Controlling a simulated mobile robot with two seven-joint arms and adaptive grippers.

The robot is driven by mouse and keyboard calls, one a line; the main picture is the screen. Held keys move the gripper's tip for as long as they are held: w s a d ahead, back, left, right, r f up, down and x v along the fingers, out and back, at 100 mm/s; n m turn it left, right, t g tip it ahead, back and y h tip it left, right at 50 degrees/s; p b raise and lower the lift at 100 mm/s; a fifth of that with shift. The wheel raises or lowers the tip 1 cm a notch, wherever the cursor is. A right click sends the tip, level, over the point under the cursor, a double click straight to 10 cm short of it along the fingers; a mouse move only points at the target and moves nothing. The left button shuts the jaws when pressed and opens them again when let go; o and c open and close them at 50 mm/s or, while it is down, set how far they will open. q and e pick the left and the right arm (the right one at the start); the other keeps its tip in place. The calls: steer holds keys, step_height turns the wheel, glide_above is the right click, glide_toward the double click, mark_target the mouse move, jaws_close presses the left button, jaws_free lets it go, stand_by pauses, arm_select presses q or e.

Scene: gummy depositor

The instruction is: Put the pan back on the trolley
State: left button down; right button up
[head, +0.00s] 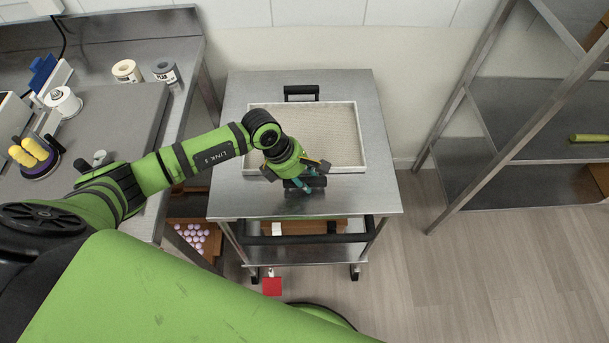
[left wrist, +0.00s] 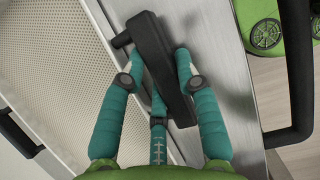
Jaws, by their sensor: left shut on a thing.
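The pan (head: 335,120) is a shallow rectangular tray with a pale rim and a perforated bottom. It lies on the steel top of the trolley (head: 385,190), towards the back. A black handle (head: 301,91) stands at its far side. My left gripper (head: 305,184) is at the near side of the pan, shut on its near black handle. In the left wrist view the teal fingers (left wrist: 158,58) sit on both sides of this handle (left wrist: 155,45), with the perforated bottom (left wrist: 60,75) to the left. I cannot tell whether the pan rests fully flat. My right gripper is not in view.
The trolley has a black push bar (head: 300,238) at its near side and a lower shelf. A steel bench (head: 130,45) with rolls and tools stands left. A steel rack (head: 510,120) stands right. The floor (head: 440,280) between trolley and rack is clear.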

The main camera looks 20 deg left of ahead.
arm_select(q)
steer(key=c, duration=0.9)
jaws_free()
steer(key=shift+r, duration=0.1)
steer(key=b+v, duration=0.3)
steer(key=v, duration=0.8)
steer(key=shift+a, duration=0.1)
steer(key=shift+s+a+r, duration=0.1)
steer(key=shift+s+r, duration=0.05)
steer(key=shift+r, duration=0.3)
